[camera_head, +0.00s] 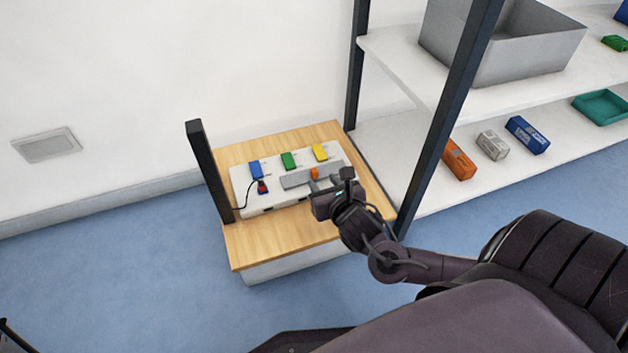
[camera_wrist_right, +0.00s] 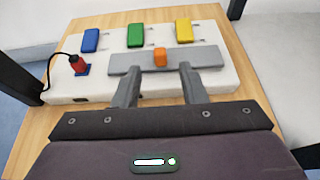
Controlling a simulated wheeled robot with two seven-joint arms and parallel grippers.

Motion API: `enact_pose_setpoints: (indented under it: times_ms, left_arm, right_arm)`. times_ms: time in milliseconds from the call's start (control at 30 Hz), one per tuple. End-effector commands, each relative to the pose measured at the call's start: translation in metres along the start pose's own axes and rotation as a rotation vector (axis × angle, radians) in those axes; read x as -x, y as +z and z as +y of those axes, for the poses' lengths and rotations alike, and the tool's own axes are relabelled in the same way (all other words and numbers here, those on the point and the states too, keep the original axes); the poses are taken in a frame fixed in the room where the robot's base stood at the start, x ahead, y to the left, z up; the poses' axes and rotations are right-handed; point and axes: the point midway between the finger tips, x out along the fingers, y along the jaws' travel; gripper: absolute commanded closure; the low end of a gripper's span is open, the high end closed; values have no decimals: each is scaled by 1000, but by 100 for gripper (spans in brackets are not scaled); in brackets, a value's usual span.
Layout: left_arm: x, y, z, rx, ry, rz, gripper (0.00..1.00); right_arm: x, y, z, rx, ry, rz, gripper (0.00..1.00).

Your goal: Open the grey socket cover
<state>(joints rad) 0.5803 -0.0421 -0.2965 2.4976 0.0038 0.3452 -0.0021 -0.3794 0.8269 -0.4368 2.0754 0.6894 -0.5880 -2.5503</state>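The grey socket cover (camera_head: 296,180) is a flat grey bar on a white panel (camera_head: 240,181), with an orange knob (camera_head: 314,173) on it. In the right wrist view the cover (camera_wrist_right: 123,61) lies shut across the panel, and the knob (camera_wrist_right: 160,57) stands near its middle. My right gripper (camera_head: 324,182) is open and empty at the near side of the cover. In the wrist view its fingertips (camera_wrist_right: 160,70) are apart, one to each side of the knob; contact cannot be told. My left gripper is not in view.
Blue (camera_head: 255,168), green (camera_head: 289,160) and yellow (camera_head: 320,152) blocks sit along the panel's back. A red plug (camera_head: 262,187) with a black cable is at its left. Dark posts (camera_head: 208,165) flank the wooden table (camera_head: 285,240). Shelves (camera_head: 385,140) stand right.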

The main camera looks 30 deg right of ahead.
Motion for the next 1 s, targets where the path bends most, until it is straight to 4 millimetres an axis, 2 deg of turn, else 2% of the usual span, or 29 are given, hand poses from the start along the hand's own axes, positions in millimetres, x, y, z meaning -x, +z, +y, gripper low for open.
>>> enact_pose_setpoints:
  times_ms: [133, 333, 500, 667, 900, 1000]
  left_arm:
    - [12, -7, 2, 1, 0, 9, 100]
    - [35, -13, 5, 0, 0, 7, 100]
    - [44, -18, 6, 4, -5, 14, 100]
    - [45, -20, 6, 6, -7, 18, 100]
    - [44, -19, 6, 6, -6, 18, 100]
    - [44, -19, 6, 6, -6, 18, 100]
  right_arm:
    - [-14, -2, 0, 7, 0, -5, 62]
    - [-48, -3, 0, 4, -2, -7, 62]
    - [-69, -1, 0, 5, -1, -5, 62]
    - [-77, 0, 0, 5, 0, -2, 62]
    - [-77, 1, 0, 5, 0, -2, 62]
    - [-77, 1, 0, 5, 0, -2, 75]
